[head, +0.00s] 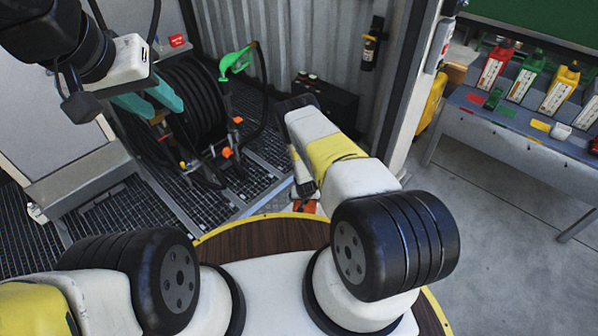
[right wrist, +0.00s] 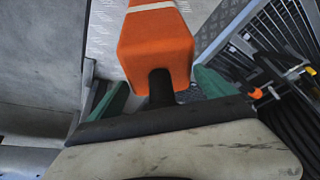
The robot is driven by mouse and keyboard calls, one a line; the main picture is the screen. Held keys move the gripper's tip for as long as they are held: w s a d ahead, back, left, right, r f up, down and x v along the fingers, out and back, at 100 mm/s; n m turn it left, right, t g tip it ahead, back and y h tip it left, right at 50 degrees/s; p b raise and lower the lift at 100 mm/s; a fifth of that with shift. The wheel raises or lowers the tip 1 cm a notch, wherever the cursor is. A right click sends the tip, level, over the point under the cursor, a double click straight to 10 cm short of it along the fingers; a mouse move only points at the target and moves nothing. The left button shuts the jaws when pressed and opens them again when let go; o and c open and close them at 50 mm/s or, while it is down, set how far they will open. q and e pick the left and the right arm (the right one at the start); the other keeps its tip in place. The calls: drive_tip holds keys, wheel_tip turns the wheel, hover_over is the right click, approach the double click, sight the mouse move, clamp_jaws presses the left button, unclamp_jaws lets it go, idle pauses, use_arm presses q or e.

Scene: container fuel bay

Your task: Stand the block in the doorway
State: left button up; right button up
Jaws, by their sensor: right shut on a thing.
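An orange block (right wrist: 155,48) with a pale band and a black neck is in the right wrist view. The teal fingers of my right gripper (right wrist: 162,92) stand on either side of the neck and are shut on it. In the head view my right arm mostly hides this gripper; a bit of the orange block (head: 303,206) shows beside the arm, near the doorway sill (head: 262,203). I cannot tell whether the block touches the floor. My left gripper (head: 160,108) is at the upper left, its teal fingers apart and empty, in front of the hose reel.
Inside the container are a black hose reel (head: 195,100), a green nozzle (head: 236,62), a dark box (head: 326,103) and grating floor (head: 110,212). The pale door post (head: 413,100) stands right of my arm. A bench (head: 520,128) with several coloured cans is further right, with clear concrete before it.

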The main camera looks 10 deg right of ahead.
drive_tip(key=shift+w+a+f, duration=0.1)
drive_tip(key=shift+w+f, duration=0.1)
drive_tip(key=shift+f, duration=0.35)
drive_tip(key=o, duration=1.7)
drive_tip(key=shift+o, duration=0.2)
